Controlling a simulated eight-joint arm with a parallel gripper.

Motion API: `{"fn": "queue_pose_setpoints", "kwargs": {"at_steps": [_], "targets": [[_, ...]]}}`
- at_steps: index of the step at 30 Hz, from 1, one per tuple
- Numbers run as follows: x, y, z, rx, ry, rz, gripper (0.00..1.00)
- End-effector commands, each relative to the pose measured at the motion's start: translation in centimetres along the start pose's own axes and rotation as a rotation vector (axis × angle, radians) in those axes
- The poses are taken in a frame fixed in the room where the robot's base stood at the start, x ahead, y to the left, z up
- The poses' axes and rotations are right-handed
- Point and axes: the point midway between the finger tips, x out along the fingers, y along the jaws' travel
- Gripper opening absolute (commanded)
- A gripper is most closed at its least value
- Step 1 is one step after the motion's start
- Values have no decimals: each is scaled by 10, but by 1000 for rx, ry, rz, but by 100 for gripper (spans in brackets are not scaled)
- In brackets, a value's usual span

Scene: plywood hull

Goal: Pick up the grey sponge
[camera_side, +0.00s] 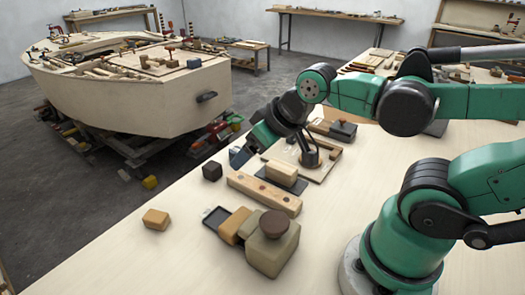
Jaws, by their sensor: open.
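My gripper (247,152) is open, at the end of the green and black arm, low over the far left part of the pale table. Its fingertips are small and partly hidden, and nothing shows between them. No block is clearly the grey sponge.
The wooden bar with dark holes (262,194) lies mid-table. A wooden board (324,161) lies behind. The front left table is clear.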

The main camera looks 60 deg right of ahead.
Motion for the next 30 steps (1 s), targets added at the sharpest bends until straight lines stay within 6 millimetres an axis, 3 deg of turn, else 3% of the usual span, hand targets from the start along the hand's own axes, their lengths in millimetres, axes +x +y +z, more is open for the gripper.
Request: {"fn": "queue_pose_setpoints", "kwargs": {"at_steps": [12,13,15,24,30], "targets": [[0,0,0,-2,-1,0,80],[0,0,0,-2,-1,0,83],[0,0,0,-2,-1,0,100],[2,-2,0,0,-22,-5,100],[18,-19,6,17,-203,-28,100]]}}
